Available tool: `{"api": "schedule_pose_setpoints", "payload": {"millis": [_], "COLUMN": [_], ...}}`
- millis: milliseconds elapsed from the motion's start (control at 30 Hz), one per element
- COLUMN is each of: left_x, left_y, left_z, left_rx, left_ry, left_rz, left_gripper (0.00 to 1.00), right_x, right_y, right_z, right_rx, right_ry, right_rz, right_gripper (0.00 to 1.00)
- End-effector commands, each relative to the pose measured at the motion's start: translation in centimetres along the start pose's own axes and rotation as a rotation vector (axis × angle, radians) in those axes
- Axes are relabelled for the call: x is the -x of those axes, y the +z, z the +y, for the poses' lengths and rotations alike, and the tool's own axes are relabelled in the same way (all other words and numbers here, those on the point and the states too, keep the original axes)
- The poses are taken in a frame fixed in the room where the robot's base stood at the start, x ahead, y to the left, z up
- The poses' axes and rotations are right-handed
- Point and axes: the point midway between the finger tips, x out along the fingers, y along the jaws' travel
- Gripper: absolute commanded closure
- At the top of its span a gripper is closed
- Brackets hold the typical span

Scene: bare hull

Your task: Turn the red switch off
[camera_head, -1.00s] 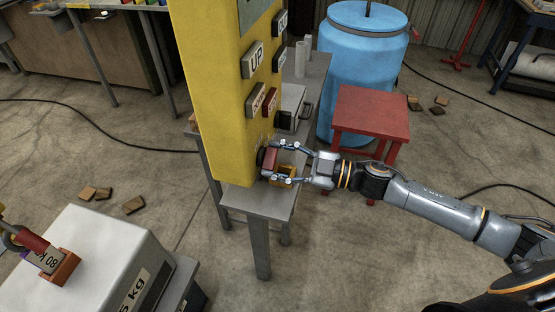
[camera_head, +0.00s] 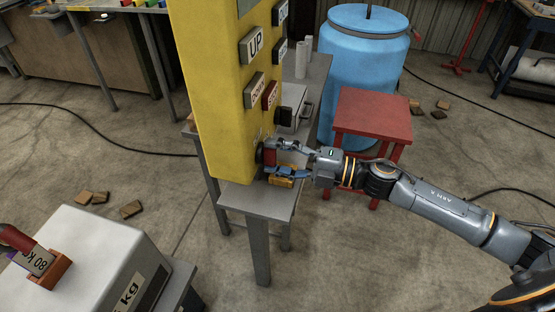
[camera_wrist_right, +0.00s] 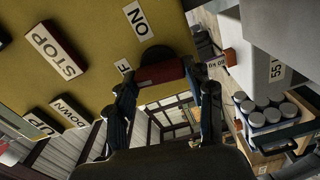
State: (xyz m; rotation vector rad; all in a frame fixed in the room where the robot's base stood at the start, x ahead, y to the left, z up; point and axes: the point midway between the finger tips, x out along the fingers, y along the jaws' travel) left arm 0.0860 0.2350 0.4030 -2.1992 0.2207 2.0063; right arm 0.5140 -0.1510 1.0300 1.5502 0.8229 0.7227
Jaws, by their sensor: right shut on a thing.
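The yellow control box (camera_head: 215,85) stands upright in the middle of the head view. The red switch (camera_head: 269,156) sits on a dark round base low on its right-hand face. In the wrist view, the red switch (camera_wrist_right: 160,74) lies across between the fingertips, below an ON label (camera_wrist_right: 135,17) and beside a partly hidden label ending in F. My right gripper (camera_head: 278,158) is shut on the red switch, one finger on each end. It also shows in the wrist view (camera_wrist_right: 158,80). My left gripper is not in view.
A grey table (camera_head: 258,204) stands under the box, with a small yellow object (camera_head: 283,182) by the gripper. A red stool (camera_head: 372,116) and a blue barrel (camera_head: 362,70) stand behind. A white weight block (camera_head: 85,250) is at lower left. Open floor lies between.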

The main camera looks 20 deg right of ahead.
Motion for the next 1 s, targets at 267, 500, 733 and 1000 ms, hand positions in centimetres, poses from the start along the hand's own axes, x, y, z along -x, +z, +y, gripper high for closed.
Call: {"api": "schedule_pose_setpoints", "payload": {"millis": [267, 500, 733, 1000], "left_x": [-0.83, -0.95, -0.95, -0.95], "left_y": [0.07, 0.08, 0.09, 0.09], "left_z": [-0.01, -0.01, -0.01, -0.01], "left_rx": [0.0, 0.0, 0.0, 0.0], "left_ry": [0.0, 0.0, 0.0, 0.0], "left_rz": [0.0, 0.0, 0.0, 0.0], "left_gripper": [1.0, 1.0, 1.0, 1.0], "right_x": [-0.01, -0.01, -0.01, 0.0], "right_y": [-0.07, -0.07, -0.08, -0.06], "right_z": [-0.17, -0.15, -0.16, -0.16], "right_rx": [0.113, 0.145, 0.148, 0.147], "right_ry": [-0.001, -0.001, -0.002, -0.002], "right_rz": [0.002, 0.002, 0.002, 0.002], "right_gripper": [0.79, 0.79, 0.79, 0.25]}}
